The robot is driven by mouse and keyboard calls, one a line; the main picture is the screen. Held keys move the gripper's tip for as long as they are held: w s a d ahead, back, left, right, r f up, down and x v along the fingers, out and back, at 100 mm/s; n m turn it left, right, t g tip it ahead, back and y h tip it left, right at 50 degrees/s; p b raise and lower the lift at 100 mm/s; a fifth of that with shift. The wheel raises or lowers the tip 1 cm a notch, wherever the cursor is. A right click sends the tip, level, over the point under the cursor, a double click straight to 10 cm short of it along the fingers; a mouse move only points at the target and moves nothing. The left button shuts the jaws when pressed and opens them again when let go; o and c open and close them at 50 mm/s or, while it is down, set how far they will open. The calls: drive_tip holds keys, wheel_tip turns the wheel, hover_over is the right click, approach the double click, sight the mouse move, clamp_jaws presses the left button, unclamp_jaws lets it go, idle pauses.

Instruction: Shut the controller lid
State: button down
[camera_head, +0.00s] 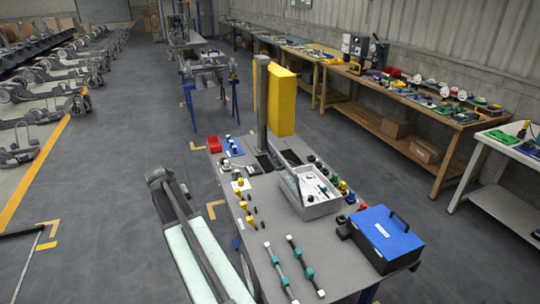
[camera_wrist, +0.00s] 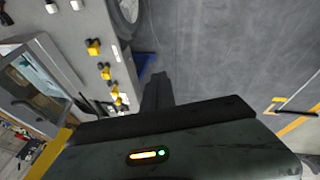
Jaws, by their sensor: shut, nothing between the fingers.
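The controller (camera_head: 318,207) is an open pale grey box on the grey workbench (camera_head: 285,240), with small parts showing inside. Its lid (camera_head: 291,187) stands raised along the box's left side. The open box also shows at the left edge of the wrist view (camera_wrist: 42,125), partly cut off. My gripper (camera_wrist: 157,82) is shut and empty in the wrist view, over the floor beside the bench edge and apart from the controller. In the head view my folded arm lies left of the bench; the fingertips cannot be made out there.
A blue case (camera_head: 388,238) stands at the controller's near right. Yellow parts (camera_head: 250,221) and teal-banded rods (camera_head: 275,268) lie on the bench to its left and front. A grey post (camera_head: 262,105) and yellow panel (camera_head: 282,102) rise behind. Floor (camera_head: 110,190) left of the bench is mostly clear.

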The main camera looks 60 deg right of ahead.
drive_tip(key=s+d+r+m+h+p, duration=0.1)
drive_tip(key=s+d+r, duration=0.2)
drive_tip(key=d, duration=0.8)
drive_tip(key=s+d+r+m+g+h+p, duration=0.1)
drive_tip(key=s+d+r, duration=0.2)
drive_tip(key=d, duration=0.8)
drive_tip(key=s+d+r+m+h+p, duration=0.2)
drive_tip(key=s+d+r, duration=0.1)
drive_tip(key=d, duration=0.9)
drive_tip(key=s+d+f+b, duration=0.2)
drive_tip(key=d+f+b, duration=0.5)
drive_tip(key=d+b, duration=0.1)
drive_tip(key=shift+d+f, duration=0.35)
drive_tip(key=shift+f, duration=0.05)
